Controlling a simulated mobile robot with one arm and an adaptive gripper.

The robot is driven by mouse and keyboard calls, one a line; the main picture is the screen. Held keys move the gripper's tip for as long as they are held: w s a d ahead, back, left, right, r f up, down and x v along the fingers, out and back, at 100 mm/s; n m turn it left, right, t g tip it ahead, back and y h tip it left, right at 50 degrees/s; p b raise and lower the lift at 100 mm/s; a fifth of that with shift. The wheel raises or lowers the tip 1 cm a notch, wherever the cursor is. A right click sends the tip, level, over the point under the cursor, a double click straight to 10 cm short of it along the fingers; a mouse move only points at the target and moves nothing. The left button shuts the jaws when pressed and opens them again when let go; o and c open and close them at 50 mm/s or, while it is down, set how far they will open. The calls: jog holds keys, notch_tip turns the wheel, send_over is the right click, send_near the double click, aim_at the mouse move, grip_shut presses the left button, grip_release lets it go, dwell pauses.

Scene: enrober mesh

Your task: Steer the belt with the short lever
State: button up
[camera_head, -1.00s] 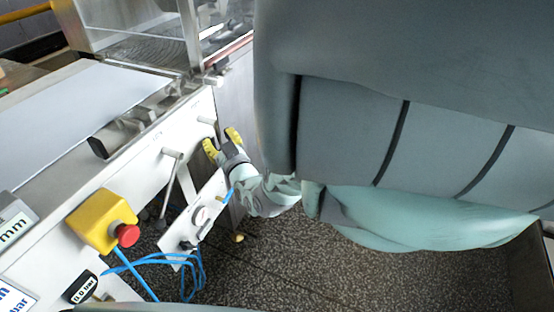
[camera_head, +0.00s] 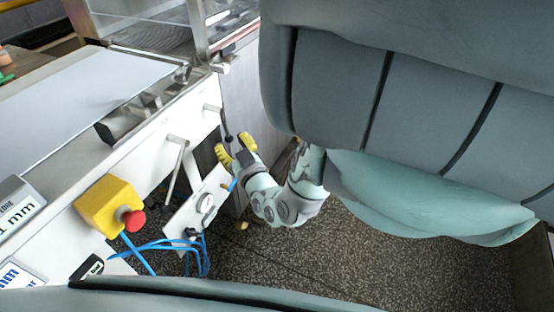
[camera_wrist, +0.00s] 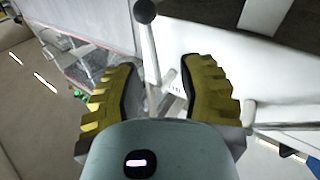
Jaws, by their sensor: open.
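A thin lever with a black ball knob (camera_wrist: 145,11) shows in the wrist view. Its grey rod (camera_wrist: 151,50) runs down the picture between my two yellow fingers, nearer the left one. My gripper (camera_wrist: 160,68) is open, and neither finger visibly touches the rod. In the head view my gripper (camera_head: 236,149) is beside the white machine frame, and a small black knob (camera_head: 228,139) shows between its fingertips. The belt (camera_head: 85,95) is a flat white surface at the left. The lever's lower end is unclear behind my gripper.
A longer grey rod (camera_head: 174,172) hangs from the frame left of my gripper. A yellow box with a red button (camera_head: 133,220) is at lower left.

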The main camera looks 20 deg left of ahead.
jog(key=v, duration=0.5)
jog(key=shift+w+d, duration=0.2)
jog(key=shift+d, duration=0.15)
dwell(0.7)
